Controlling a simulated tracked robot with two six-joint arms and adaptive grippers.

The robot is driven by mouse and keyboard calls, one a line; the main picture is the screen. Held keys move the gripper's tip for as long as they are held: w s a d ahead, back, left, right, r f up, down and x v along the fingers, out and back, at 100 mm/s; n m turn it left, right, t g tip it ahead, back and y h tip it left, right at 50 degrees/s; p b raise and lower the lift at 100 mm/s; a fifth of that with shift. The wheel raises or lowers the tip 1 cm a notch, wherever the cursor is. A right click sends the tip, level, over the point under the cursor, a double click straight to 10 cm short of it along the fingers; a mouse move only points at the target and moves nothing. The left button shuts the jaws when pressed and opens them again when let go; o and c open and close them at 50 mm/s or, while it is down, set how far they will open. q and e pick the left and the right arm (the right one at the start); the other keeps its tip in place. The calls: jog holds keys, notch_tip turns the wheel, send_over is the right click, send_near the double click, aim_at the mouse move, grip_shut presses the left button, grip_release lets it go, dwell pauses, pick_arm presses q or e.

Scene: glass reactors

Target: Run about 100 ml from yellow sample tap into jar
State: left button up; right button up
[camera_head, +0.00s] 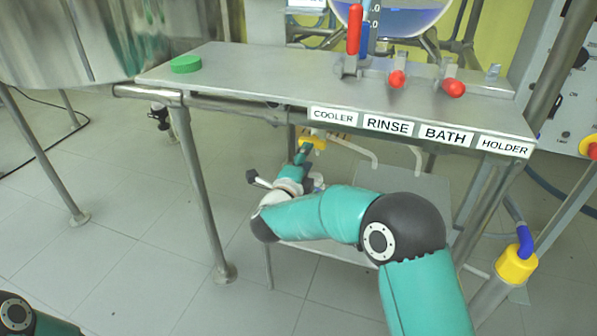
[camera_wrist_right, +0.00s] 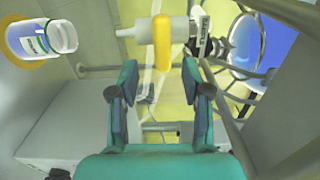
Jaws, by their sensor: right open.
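The yellow tap handle (camera_head: 316,142) shows under the front edge of the steel table in the head view. In the wrist view, the yellow handle (camera_wrist_right: 161,42) crosses a white valve body (camera_wrist_right: 180,29) whose spout points left. A clear glass jar (camera_wrist_right: 42,38) with a label lies at the upper left there, its open mouth facing the spout, with a gap between them. I cannot tell its fill. My right gripper (camera_head: 303,155) is close to the tap. Its fingers (camera_wrist_right: 161,92) are open and empty, with the handle just beyond the tips. My left gripper is out of view.
Table legs (camera_head: 205,190) flank my right arm. A yellow ring (camera_wrist_right: 12,58) surrounds the jar's base.

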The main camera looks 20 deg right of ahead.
jog(key=v, duration=0.6)
